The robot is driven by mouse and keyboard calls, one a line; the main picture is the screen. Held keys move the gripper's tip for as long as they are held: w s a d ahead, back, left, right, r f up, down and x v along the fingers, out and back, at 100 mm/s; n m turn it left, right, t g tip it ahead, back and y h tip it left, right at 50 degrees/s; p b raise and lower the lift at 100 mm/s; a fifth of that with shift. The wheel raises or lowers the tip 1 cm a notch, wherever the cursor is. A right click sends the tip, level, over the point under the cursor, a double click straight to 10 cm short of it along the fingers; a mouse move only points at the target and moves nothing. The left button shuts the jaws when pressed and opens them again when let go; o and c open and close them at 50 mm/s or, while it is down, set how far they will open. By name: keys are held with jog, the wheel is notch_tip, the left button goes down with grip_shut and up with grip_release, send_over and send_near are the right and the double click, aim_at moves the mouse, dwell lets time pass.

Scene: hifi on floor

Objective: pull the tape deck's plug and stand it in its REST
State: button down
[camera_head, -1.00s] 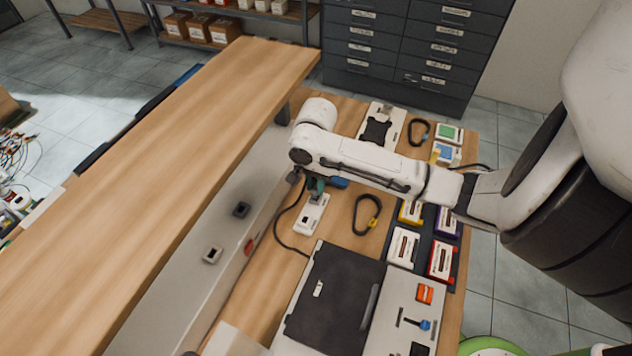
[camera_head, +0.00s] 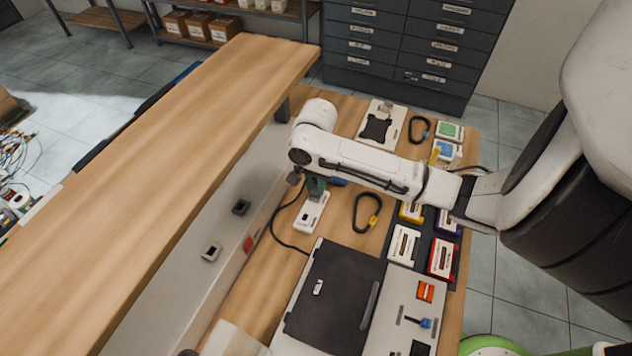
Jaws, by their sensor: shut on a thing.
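The tape deck (camera_head: 335,305) has a black lid and a pale control panel, at the bottom middle of the head view. Its black cable (camera_head: 274,222) curves from behind the deck up to my gripper (camera_head: 314,188). My gripper is shut at the cable's end, low under my forearm. The plug between the jaws is mostly hidden. Just below my gripper is a white block (camera_head: 306,219) with dark marks on its top. I cannot tell whether the plug touches this block or is apart from it. I cannot identify the REST for certain.
A long raised wooden shelf (camera_head: 150,165) lies on the left. A black carabiner (camera_head: 356,222) and several cassettes (camera_head: 403,245) lie right of my gripper.

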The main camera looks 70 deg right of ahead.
jog(key=shift+f, duration=0.1)
dwell(0.6)
jog(key=c, duration=0.9)
grip_release()
jog(key=shift+c, duration=0.2)
notch_tip(320, 180, up, 16)
jog(key=p, duration=0.3)
jog(key=shift+f, duration=0.1)
